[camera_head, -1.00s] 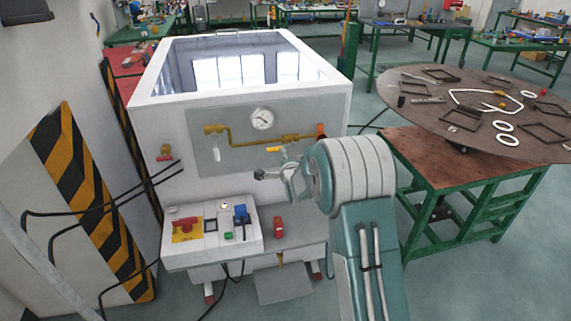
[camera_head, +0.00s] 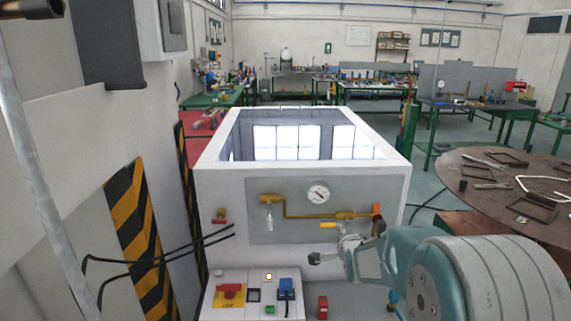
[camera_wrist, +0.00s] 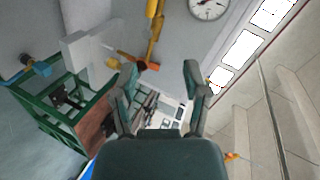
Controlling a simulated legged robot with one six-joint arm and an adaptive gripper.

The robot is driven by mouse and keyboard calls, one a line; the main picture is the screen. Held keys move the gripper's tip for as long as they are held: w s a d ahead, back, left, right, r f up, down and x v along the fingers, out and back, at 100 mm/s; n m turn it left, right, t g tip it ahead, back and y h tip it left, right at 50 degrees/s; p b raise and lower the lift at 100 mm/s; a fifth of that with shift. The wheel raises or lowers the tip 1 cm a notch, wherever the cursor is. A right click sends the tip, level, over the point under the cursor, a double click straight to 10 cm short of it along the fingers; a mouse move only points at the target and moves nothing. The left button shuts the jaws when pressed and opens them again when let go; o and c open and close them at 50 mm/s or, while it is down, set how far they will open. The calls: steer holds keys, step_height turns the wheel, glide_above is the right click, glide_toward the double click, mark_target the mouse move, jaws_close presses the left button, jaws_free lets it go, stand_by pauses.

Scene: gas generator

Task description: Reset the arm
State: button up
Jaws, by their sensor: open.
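My gripper (camera_head: 347,251) is in front of the white gas generator (camera_head: 213,195), below the right part of its gauge panel. In the wrist view my gripper (camera_wrist: 160,82) has its two dark fingers spread apart with nothing between them. The generator's panel (camera_head: 258,222) bears a round gauge (camera_head: 318,193), brass piping (camera_head: 290,214) and a yellow lever (camera_head: 328,225) just above my gripper. The gripper looks apart from the panel, but the exact gap is hard to tell. The gauge (camera_wrist: 207,5) and piping (camera_wrist: 155,38) also show at the top of the wrist view.
A control box with a red switch on a yellow plate (camera_head: 229,296) and a blue plug (camera_head: 286,290) is at the bottom. A red item (camera_head: 322,307) stands beside it. A striped barrier (camera_head: 140,240) is at left. A round table (camera_head: 470,200) with frames is at right.

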steer(key=s+a+r+n+g, duration=0.15)
steer(key=s+r+n, duration=0.25)
steer(key=s, duration=0.5)
steer(key=s+r+n+g, duration=0.2)
steer(key=s+r+n, duration=0.1)
steer(key=s, duration=0.5)
steer(key=s+a+n+g, duration=0.1)
steer(key=s+n+g, duration=0.3)
steer(key=s, duration=1.7)
steer(key=f+n, duration=0.1)
steer(key=n, duration=0.2)
steer(key=shift+n, duration=0.3)
